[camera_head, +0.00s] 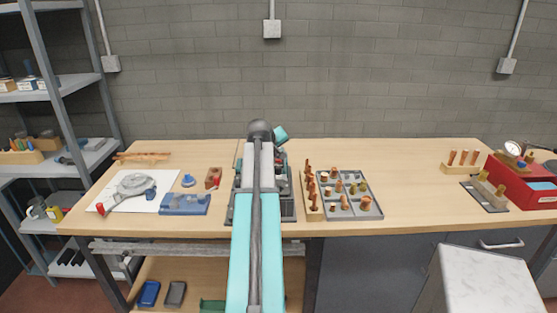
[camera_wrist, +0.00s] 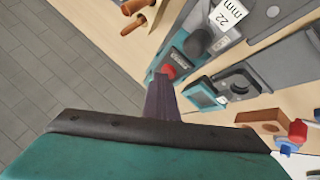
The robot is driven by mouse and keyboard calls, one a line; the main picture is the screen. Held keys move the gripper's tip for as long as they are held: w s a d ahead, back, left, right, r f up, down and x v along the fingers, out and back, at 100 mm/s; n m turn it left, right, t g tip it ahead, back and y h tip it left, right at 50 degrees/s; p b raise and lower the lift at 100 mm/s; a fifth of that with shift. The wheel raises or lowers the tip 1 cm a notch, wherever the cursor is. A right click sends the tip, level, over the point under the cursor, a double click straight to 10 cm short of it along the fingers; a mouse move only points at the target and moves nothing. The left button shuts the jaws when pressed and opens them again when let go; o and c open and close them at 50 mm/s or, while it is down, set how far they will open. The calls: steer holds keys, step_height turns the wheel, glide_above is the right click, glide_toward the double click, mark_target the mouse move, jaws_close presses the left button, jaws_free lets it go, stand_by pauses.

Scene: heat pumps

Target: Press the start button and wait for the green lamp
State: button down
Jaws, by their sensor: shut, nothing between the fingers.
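In the wrist view my gripper (camera_wrist: 161,82) is shut and empty, its dark fingers pointing at a teal control box. A red round button (camera_wrist: 168,71) on that box lies right at the fingertips; I cannot tell whether they touch it. A teal unit with a small grey panel (camera_wrist: 204,94) stands beside it. No green lamp can be made out, and I cannot tell which button is the start button. In the head view my arm covers most of the grey machine (camera_head: 239,207) at the middle of the bench, and the fingertips are hidden.
A grey tray (camera_head: 371,208) with several copper and brass fittings stands right of the machine. A blue block (camera_head: 183,204) and white sheet (camera_head: 118,203) lie left. A red toolbox (camera_head: 520,187) is at the far right.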

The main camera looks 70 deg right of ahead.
steer(key=shift+r, duration=0.1)
steer(key=shift+r+p, duration=0.5)
steer(key=shift+r, duration=0.2)
steer(key=shift+r, duration=0.1)
steer(key=shift+r+p, duration=1.45)
steer(key=shift+r, duration=0.95)
steer(key=shift+r, duration=0.1)
